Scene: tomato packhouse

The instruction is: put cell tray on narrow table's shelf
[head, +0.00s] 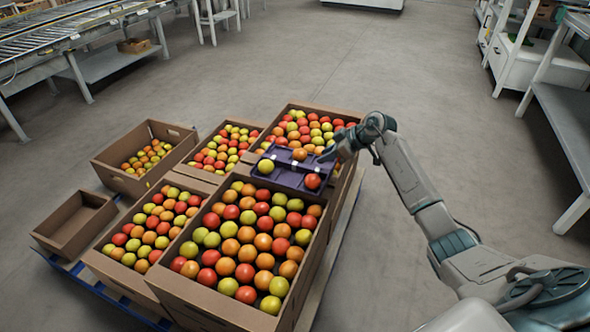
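The cell tray (287,178) is dark purple, with a few tomatoes in its cells. It is over the edges of the full tomato boxes, between the large front box and the back right box; I cannot tell whether it rests on them or hangs just above. My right gripper (324,157) reaches in from the right and is at the tray's right back edge. Its fingers are small and dark here, so I cannot tell if they grip the rim. My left gripper is out of view. A grey table with a lower shelf (567,118) stands at the right edge, partly cut off; I cannot tell if it is the narrow table.
Cardboard boxes of red, orange and yellow tomatoes stand on a blue pallet (97,291). A small empty box (75,222) is at its left. A roller conveyor (75,35) is at the back left. White shelving (530,62) is at the back right. The middle floor is clear.

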